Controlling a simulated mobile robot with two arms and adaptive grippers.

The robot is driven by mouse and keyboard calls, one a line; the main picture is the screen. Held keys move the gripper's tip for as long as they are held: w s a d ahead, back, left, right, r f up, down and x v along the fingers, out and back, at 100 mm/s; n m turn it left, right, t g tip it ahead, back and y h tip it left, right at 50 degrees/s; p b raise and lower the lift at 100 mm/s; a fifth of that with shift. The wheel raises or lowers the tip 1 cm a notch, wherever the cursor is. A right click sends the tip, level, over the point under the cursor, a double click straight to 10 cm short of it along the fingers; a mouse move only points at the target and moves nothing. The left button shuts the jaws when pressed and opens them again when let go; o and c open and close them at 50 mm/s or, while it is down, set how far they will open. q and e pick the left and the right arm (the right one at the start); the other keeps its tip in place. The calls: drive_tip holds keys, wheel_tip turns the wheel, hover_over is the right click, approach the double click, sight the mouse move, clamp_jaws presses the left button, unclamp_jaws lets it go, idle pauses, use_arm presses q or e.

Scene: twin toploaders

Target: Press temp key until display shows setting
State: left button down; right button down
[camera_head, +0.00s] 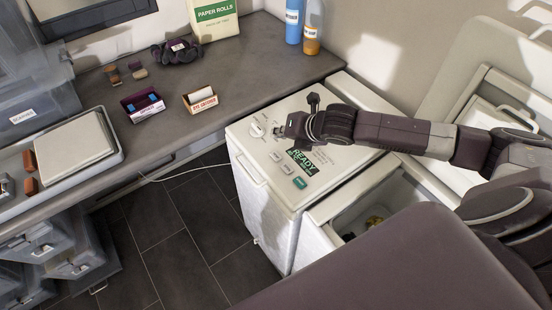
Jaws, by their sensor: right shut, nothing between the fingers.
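The white toploader (268,196) stands in the middle, with a control panel on its top. Its dark green display (318,172) shows "READY" in large letters; a smaller line below is unreadable, and my right arm hides part of the display. A round dial (256,130) sits at the panel's far left. Several small keys (275,156) run along the near edge, one of them green (300,183). Their labels are too small to read, so I cannot tell which is the temp key. My right gripper (279,132) is shut and empty over the panel, right beside the dial; contact cannot be told. My left gripper is out of view.
A second toploader (318,214) with its lid up stands at the right, its tub open. The grey counter (225,92) behind holds small boxes, a paper rolls box (214,20) and bottles (294,20). Grey bins and a tray (76,165) are at the left. The tiled floor (175,215) is clear.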

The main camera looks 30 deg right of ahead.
drive_tip(key=b, duration=0.5)
hover_over(278, 157)
wheel_tip(278, 157, down, 5)
drive_tip(key=shift+r, duration=0.15)
drive_tip(key=shift+f, duration=1.1)
drive_tip(key=shift+f, duration=0.35)
